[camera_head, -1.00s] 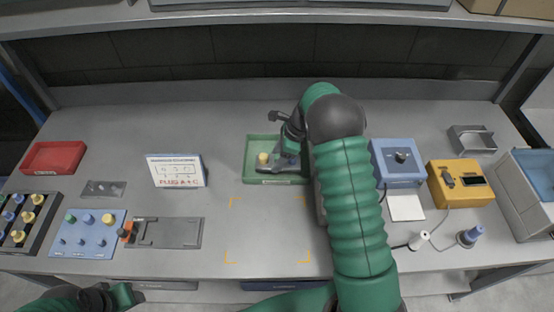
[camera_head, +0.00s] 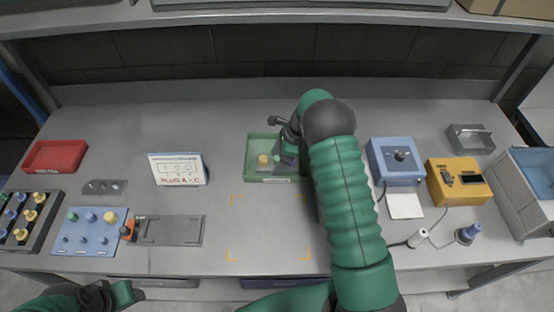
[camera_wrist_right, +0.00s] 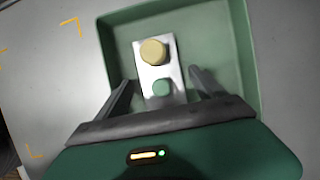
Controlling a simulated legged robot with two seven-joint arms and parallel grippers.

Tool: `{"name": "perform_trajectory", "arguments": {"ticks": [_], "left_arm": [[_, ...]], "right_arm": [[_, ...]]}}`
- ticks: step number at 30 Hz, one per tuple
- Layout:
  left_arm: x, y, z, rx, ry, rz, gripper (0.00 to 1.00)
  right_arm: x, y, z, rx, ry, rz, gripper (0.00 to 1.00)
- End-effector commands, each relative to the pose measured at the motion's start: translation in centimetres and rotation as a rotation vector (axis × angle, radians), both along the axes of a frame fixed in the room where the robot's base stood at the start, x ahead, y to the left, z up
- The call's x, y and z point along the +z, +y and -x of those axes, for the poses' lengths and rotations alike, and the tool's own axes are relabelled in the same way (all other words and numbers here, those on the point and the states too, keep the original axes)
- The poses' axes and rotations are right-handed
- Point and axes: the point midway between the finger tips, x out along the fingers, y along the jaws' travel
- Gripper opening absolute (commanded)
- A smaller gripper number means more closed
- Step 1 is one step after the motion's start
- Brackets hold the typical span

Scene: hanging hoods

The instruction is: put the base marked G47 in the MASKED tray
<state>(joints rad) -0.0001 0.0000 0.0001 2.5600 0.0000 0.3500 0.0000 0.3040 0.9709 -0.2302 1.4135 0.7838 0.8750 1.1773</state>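A pale base with a yellow knob (camera_wrist_right: 154,52) and a green knob (camera_wrist_right: 162,88) lies in the green tray (camera_wrist_right: 243,40), which stands near the middle of the bench. The tray also shows in the head view (camera_head: 253,148). No G47 mark is legible on the base, and the tray's front label is too small to read. My right gripper (camera_wrist_right: 162,88) is open over the tray, with a finger on each side of the base and gaps between. My left gripper (camera_head: 125,294) is at the lower left, away from the tray; its finger opening is unclear.
A red tray (camera_head: 55,157) is at the far left. A blue board with knobs (camera_head: 88,232), a grey fixture (camera_head: 172,231) and a sign (camera_head: 178,169) stand left of the green tray. Blue (camera_head: 396,162) and yellow (camera_head: 458,182) devices with cables are right of my arm.

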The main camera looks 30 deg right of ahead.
Motion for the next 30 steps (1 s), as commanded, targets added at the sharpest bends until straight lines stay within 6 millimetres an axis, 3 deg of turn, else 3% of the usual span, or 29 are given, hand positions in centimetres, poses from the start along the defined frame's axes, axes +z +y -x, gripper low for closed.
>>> {"name": "perform_trajectory", "arguments": {"ticks": [8, 18, 24, 27, 30], "left_arm": [[-0.1, 0.0, 0.0, 0.0, 0.0, 0.0, 0.5], [-0.4, 0.0, 0.0, 0.0, 0.0, 0.0, 0.5], [-0.5, 0.0, 0.0, 0.0, 0.0, 0.0, 0.5], [-0.4, 0.0, 0.0, 0.0, 0.0, 0.0, 0.5], [-0.4, 0.0, 0.0, 0.0, 0.0, 0.0, 0.5]], "right_arm": [[0.7, -0.4, 0.1, -0.001, -0.002, 0.0, 0.8], [8.2, -3.0, 1.8, -0.001, -0.003, 0.001, 0.8], [10.8, -3.8, 2.4, 0.004, 0.0, 0.001, 0.8], [11.2, -2.7, 3.1, 0.077, -0.011, 0.032, 0.8], [11.4, 0.4, 5.3, 0.309, -0.049, 0.124, 0.8]]}}
